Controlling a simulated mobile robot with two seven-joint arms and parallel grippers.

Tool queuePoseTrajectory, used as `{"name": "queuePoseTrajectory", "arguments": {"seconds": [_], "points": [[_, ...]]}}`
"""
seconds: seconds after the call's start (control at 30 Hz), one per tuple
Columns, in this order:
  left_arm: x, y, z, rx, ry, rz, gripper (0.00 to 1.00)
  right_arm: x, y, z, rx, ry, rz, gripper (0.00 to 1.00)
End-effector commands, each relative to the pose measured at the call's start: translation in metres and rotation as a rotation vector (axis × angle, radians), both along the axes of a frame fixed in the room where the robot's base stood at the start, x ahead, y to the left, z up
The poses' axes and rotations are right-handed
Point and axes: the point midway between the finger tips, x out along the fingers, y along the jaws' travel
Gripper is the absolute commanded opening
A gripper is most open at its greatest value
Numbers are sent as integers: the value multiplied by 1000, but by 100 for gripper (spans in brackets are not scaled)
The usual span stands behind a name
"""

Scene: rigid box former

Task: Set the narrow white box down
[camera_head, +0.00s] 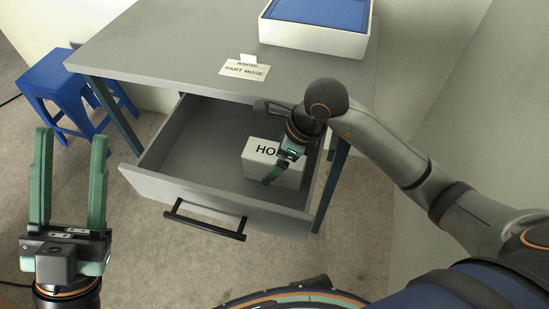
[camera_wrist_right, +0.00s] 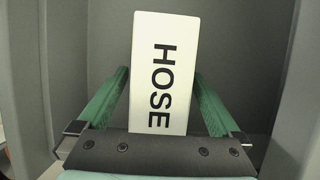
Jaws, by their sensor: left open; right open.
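The narrow white box (camera_head: 288,176), marked HOSE, rests in the right part of the open drawer (camera_head: 195,185). In the right wrist view the box (camera_wrist_right: 164,75) stands between two green fingers, with a gap on each side. My right gripper (camera_head: 277,172) is open at the box, and its wrist hides part of the lettering in the head view. My left gripper (camera_head: 71,178) is open and empty, in front of the drawer at the far left.
The grey desk (camera_head: 190,50) carries a card reading WANTED PART HOSE (camera_head: 245,69) and a white tray with a blue inside (camera_head: 312,38). The drawer's black handle (camera_head: 204,225) faces me. A blue stool (camera_head: 62,88) stands left. The drawer's left part is clear.

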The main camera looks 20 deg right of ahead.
Motion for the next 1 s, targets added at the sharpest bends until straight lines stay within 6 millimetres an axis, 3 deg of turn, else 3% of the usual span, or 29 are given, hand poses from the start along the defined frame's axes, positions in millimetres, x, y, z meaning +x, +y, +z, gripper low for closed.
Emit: {"name": "queuePoseTrajectory", "arguments": {"seconds": [0.27, 0.5, 0.7, 1.0], "points": [[-1, 0, 21, 17, -15, 12, 50, -11, -20, 59, -3, -8, -1, 100], [36, 8, -27, 9, 229, 70, 50, -19, -31, 90, -1, -4, -2, 100], [48, 10, -49, 8, 330, 87, 50, -23, -36, 105, -1, -3, -1, 100], [50, 11, -55, 9, 355, 90, 50, -24, -37, 107, 1, -1, -1, 100]]}}
